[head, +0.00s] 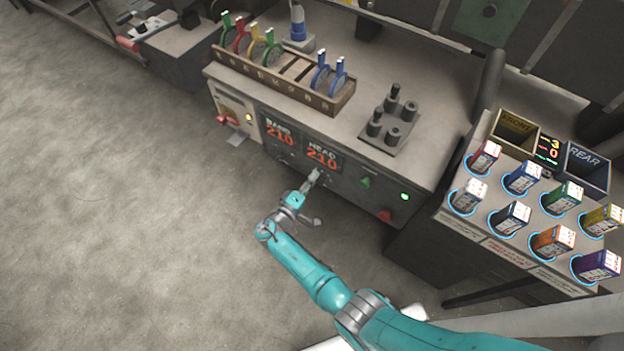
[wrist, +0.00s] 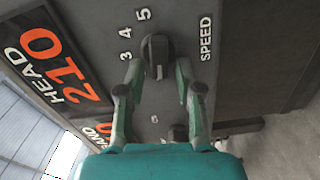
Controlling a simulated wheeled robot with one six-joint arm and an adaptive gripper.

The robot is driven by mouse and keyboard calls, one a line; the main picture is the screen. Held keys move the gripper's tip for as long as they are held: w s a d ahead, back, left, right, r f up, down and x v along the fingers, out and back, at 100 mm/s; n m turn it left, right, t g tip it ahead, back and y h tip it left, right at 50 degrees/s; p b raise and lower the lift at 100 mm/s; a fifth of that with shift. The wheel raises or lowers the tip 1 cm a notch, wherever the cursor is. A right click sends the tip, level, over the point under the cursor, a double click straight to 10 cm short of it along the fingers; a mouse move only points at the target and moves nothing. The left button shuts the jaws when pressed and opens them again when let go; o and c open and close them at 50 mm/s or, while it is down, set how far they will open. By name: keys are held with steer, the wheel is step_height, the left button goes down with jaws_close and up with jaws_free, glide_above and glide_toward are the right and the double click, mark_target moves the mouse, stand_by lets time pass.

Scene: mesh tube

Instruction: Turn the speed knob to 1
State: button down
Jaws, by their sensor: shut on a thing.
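The speed knob (wrist: 157,54) is dark and sits on the grey front panel in the wrist view. The word SPEED is on its right and the numerals 3, 4 and 5 are on its left. My gripper (wrist: 159,68) is shut on this knob, one green finger on each side. I cannot tell which numeral the knob points to, and no 1 is readable. In the head view my gripper (head: 313,179) meets the panel below the HEAD display and hides the knob.
The HEAD display (head: 322,157) and BAND display (head: 280,134) both read 210. A second dark knob (wrist: 178,133) shows lower in the wrist view. A green button (head: 365,182), a lit green lamp (head: 404,196) and a red button (head: 385,215) are to the right. The floor (head: 130,230) is clear.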

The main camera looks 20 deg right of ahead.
steer(key=shift+f, duration=0.1)
stand_by(0.3)
steer(key=c, duration=1.1)
jaws_free()
steer(key=v, duration=1.2)
